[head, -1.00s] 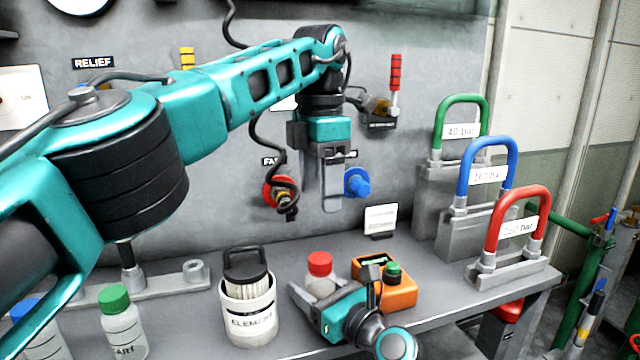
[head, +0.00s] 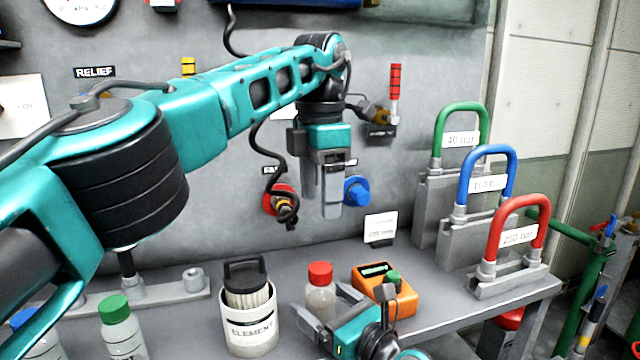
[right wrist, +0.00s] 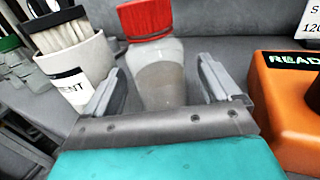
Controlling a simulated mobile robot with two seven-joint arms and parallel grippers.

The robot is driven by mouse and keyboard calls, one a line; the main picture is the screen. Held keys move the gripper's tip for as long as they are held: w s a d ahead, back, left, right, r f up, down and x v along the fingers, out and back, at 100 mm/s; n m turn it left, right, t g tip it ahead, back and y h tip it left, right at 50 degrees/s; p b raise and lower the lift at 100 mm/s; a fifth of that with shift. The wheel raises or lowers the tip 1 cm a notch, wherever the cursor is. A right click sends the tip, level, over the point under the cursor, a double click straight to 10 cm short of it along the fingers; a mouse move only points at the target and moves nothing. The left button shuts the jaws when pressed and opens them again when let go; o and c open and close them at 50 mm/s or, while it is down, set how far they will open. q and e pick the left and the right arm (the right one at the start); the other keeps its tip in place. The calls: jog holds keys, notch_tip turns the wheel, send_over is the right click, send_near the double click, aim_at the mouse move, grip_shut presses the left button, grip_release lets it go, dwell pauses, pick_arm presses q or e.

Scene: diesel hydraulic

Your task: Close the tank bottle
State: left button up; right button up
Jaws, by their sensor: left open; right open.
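A clear bottle with a red cap (head: 320,274) stands on the bench, cap on top; it also shows in the right wrist view (right wrist: 147,20). Its label is not visible. My right gripper (right wrist: 158,65) is open, a finger on either side of the bottle's lower body; I cannot tell whether they touch it. A green-capped bottle (head: 121,330) with a partly readable label and a blue-capped bottle (head: 40,340) stand at the front left, both partly cut off. I cannot tell which is the tank bottle. My left gripper (head: 321,198) is open and empty, pointing down before the wall panel.
A white ELEMENT canister (head: 250,330) stands left of the red-capped bottle. An orange device (head: 386,297) with a green knob sits close on its right. Weights with green, blue and red (head: 518,225) handles stand at the right. A small white card (head: 380,228) stands behind.

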jog(key=v, duration=1)
jog(key=shift+p, duration=0.35)
jog(key=shift+d, duration=0.1)
jog(key=shift+s+d, duration=0.1)
